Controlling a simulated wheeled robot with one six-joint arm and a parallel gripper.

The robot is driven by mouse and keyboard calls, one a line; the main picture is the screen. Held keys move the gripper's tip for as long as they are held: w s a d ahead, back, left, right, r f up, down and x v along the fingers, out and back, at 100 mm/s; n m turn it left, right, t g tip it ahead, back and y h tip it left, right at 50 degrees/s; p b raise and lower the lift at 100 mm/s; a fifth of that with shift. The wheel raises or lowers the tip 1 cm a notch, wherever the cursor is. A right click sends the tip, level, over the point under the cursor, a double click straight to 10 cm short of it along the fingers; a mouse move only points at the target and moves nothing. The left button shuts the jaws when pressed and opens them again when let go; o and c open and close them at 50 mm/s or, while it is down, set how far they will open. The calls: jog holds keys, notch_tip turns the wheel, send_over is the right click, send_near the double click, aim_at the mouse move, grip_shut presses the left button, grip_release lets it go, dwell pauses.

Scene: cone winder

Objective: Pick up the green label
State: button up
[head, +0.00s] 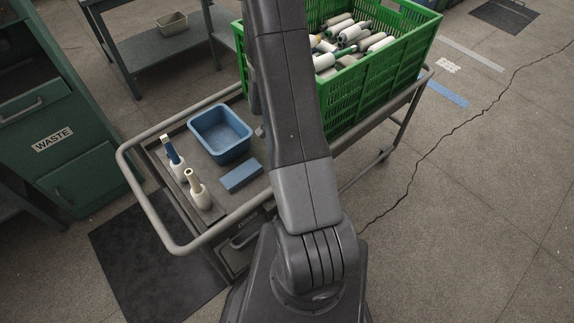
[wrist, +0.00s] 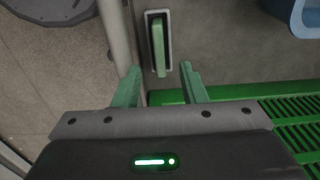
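In the wrist view a narrow green piece, which looks like the green label (wrist: 158,45), lies in a small pale-rimmed dark holder (wrist: 150,68) on the grey cart top. My gripper (wrist: 160,82) is open, with its two green-tinted fingers apart and nothing between them. The green piece is just beyond the fingertips, roughly in line with the gap. I cannot tell the height between them. In the head view my arm hides the gripper, and the green piece does not show.
The green crate (head: 382,93) full of cones stands on the cart close to my gripper. The cart's rail (wrist: 124,35) runs left of the holder in the wrist view.

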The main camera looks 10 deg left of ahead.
jog(key=shift+s+a+f, duration=0.1)
jog(key=shift+f, duration=1.1)
jog(key=shift+s+f, duration=0.1)
jog(key=shift+f, duration=1.05)
grip_shut()
